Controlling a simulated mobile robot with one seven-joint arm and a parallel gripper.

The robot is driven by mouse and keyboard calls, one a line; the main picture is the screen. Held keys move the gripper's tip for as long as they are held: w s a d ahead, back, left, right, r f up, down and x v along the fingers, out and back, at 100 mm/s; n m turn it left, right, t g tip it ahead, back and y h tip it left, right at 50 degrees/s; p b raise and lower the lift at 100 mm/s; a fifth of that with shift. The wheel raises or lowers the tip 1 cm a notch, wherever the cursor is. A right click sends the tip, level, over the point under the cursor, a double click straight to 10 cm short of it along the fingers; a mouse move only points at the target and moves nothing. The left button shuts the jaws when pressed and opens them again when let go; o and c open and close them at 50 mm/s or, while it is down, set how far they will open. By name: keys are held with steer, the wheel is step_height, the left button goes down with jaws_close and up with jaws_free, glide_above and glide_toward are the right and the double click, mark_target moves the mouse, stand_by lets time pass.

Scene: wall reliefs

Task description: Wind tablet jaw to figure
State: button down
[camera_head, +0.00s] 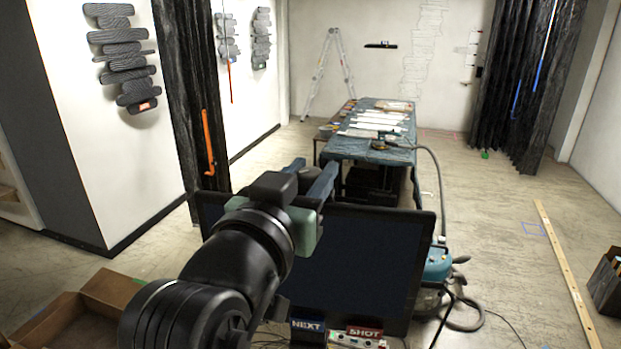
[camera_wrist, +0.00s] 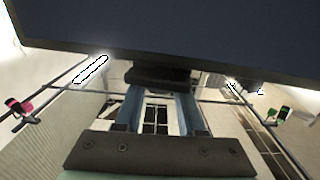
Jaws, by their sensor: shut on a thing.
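A large dark flat screen (camera_head: 365,255) stands upright in front of me; I cannot tell if it is the tablet. A dark panel with a straight lower edge (camera_wrist: 200,40) fills the top of the wrist view. My gripper (camera_head: 313,167) reaches forward over the top left of the screen, its two blue-grey fingers pointing away. In the wrist view my gripper (camera_wrist: 160,92) meets a small dark block (camera_wrist: 158,77) under the panel's edge. The fingers are shut on this block. Its far side is hidden. I cannot make out a separate jaw or a figure mark.
NEXT (camera_head: 307,324) and SHOT (camera_head: 364,331) labels sit below the screen. A covered work table (camera_head: 352,150) stands behind it. A blue vacuum (camera_head: 438,263) with a hose is right of the screen. Thin rods (camera_wrist: 75,92) cross the wrist view. The right floor is mostly open.

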steer(key=m+h+b, duration=0.1)
steer(key=m+g+h+b, duration=0.1)
steer(key=h, duration=0.1)
steer(key=shift+a+f+g, duration=0.15)
steer(key=shift+f+g, duration=0.05)
steer(key=shift+g, duration=0.1)
steer(key=m+g+h+b, duration=0.3)
steer(key=m+h, duration=0.1)
steer(key=h, duration=0.1)
steer(key=shift+g+b, duration=0.4)
steer(key=m+g+h, duration=0.1)
steer(key=m+g, duration=0.1)
steer(key=m+g+h+b, duration=0.1)
steer(key=g, duration=0.1)
steer(key=shift+r+h, duration=0.25)
steer(key=shift+h, duration=0.05)
steer(key=shift+m+g+h, duration=0.5)
steer(key=shift+m+g, duration=0.4)
steer(key=shift+g, duration=0.4)
steer(key=shift+m+g, duration=0.3)
steer(key=c, duration=0.5)
jaws_free()
